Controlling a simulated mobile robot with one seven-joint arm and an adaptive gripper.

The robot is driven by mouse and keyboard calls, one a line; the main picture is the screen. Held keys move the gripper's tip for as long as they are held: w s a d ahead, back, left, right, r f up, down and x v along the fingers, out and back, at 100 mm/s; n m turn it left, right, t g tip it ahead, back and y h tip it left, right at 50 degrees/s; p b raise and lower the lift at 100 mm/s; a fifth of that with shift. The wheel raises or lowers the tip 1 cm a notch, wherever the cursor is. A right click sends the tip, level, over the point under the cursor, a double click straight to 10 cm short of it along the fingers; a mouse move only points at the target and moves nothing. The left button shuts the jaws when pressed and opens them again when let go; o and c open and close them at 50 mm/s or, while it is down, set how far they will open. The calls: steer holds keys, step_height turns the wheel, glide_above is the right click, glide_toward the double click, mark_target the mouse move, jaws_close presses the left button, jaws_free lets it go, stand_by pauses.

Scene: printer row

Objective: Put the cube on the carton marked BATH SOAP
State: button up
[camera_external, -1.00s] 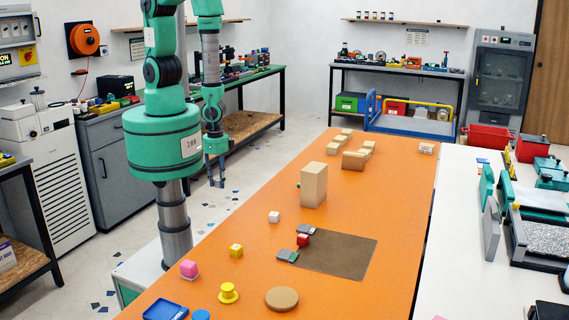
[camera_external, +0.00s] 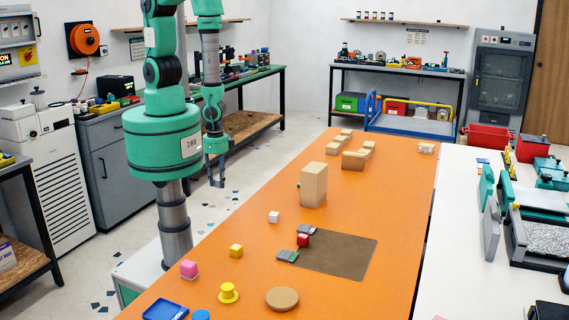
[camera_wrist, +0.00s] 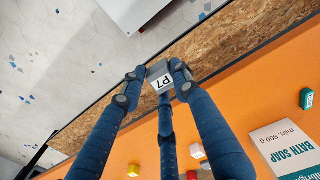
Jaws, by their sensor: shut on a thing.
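My gripper (camera_wrist: 152,82) is shut on a small grey cube (camera_wrist: 160,72) with a white label, seen between the fingertips in the wrist view. A tall brown carton (camera_external: 313,186) standing mid-table in the external view appears to be the same one; no print shows on that side.
The orange table (camera_external: 240,285) carries a white cube (camera_external: 274,217), a yellow cube (camera_external: 236,251), a pink cube (camera_external: 189,269) and a red cube (camera_external: 303,240) by a brown mat (camera_external: 335,258). A small green item (camera_wrist: 306,98) sits beside the carton. Low brown boxes (camera_external: 354,160) stand behind.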

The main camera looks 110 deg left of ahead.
steer(key=shift+w, duration=0.15)
steer(key=shift+w+r, duration=0.4)
steer(key=shift+w, duration=0.4)
steer(key=shift+w+r, duration=0.4)
steer(key=shift+w, duration=0.4)
steer(key=shift+w+r, duration=0.4)
steer(key=shift+w, duration=0.4)
steer(key=shift+w+r, duration=0.25)
steer(key=shift+w, duration=0.2)
steer(key=w+a+r, duration=1.1)
steer(key=w+r, duration=0.1)
steer(key=w, duration=0.2)
steer(key=shift+r+n, duration=0.15)
steer(key=shift+n, duration=0.25)
